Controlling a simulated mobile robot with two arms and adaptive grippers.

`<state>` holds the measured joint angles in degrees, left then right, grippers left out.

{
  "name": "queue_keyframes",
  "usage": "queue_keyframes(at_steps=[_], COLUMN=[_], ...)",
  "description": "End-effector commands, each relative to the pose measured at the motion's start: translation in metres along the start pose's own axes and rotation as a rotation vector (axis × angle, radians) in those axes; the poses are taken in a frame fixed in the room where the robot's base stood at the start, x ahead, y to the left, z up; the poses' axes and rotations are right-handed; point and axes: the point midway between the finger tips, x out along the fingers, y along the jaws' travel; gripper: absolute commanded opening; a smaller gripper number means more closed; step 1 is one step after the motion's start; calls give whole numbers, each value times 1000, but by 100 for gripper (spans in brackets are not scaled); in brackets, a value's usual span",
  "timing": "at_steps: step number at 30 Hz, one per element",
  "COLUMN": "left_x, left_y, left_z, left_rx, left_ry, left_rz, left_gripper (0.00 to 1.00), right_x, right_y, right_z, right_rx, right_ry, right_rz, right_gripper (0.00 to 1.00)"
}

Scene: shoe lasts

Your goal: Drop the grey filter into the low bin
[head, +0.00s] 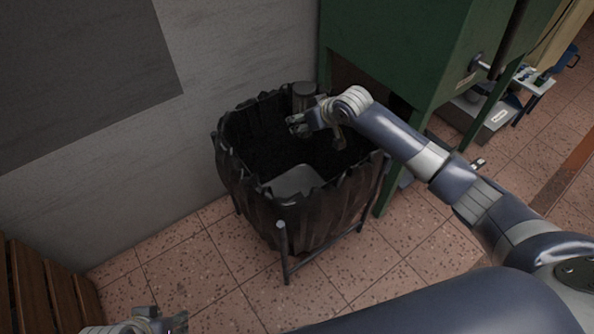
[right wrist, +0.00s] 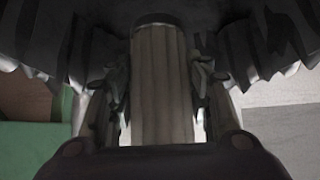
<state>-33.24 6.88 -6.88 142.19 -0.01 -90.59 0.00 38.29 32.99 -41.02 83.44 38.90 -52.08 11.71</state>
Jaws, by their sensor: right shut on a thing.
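The grey filter is a ribbed cylinder (right wrist: 162,85) standing between the fingers of my right gripper (right wrist: 162,100) in the right wrist view. In the head view the filter (head: 304,92) shows as a dark grey cylinder at the bin's back edge. My right gripper (head: 302,119) is shut on it, over the bin's opening. The low bin (head: 306,217) is a black-lined container with a ragged rim on a metal frame, standing on the floor by the wall. My left gripper (head: 160,321) is at the bottom edge of the head view, partly cut off; its opening is unclear.
A pale grey piece (head: 294,181) lies in the bin. A green cabinet (head: 394,52) stands close behind it on the right. A wooden slatted thing (head: 42,296) is at lower left. The tiled floor (head: 190,262) is clear in front of the bin.

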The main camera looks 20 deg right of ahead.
Motion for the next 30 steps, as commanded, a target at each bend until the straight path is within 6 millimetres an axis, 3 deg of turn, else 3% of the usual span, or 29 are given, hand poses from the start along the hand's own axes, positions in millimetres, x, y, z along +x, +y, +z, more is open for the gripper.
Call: queue_keyframes(at_steps=[4, 5, 8, 22, 30], left_x=[0, 0, 0, 0, 0], left_y=[0, 0, 0, 0, 0], left_z=[0, 0, 0, 0, 0], left_rx=[0, 0, 0, 0, 0], left_ry=[0, 0, 0, -1, 0], left_rz=[0, 0, 0, 0, 0], left_gripper=[35, 35, 35, 35, 35], right_x=[-1, -1, -1, -6, -45], right_y=[0, 0, 0, 1, 1], right_z=[-2, -2, -2, 0, 0], right_rx=[0, 0, 0, 0, -2], right_ry=[3, 3, 3, -1, 3], right_rz=[0, 0, 0, 0, 2], right_gripper=[14, 48, 70, 70, 70])
